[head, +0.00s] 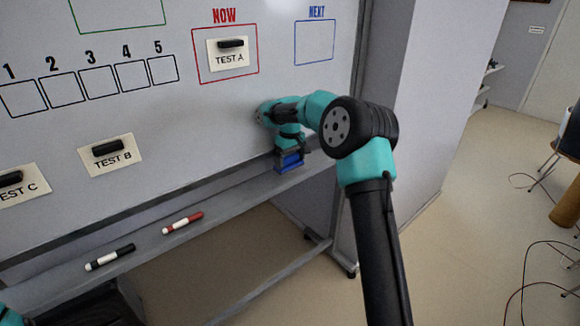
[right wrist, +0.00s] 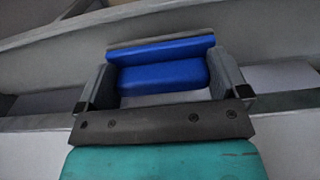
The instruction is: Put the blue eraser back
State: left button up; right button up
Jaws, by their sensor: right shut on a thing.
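The blue eraser (head: 290,160) is at the right end of the whiteboard's tray (head: 240,195), under the board. In the right wrist view the eraser (right wrist: 165,65) shows as a blue block with a grey strip along its far edge. It lies between the two fingers of my right gripper (right wrist: 163,85), which is shut on it. In the head view the right gripper (head: 291,152) reaches down to the tray with the eraser at its tip. I cannot tell whether the eraser touches the tray. My left gripper is not in view; only a bit of teal shows at the bottom left corner.
A red marker (head: 183,223) and a black marker (head: 110,257) lie on the tray to the left. The whiteboard (head: 190,115) carries cards TEST A (head: 228,59), TEST B (head: 110,158) and TEST C (head: 20,186), each with a black magnet. The NEXT box (head: 314,42) is empty.

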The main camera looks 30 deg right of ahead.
aim_at(290, 163)
jog(key=shift+w+d+f, duration=0.15)
jog(key=shift+w+f, duration=0.1)
jog(key=shift+w, duration=0.05)
jog(key=shift+f, duration=1.55)
jog(key=shift+f, duration=0.15)
jog(key=o, duration=0.5)
jog(key=shift+o, duration=0.2)
notch_tip(290, 163, up, 12)
jog(key=shift+r, duration=0.2)
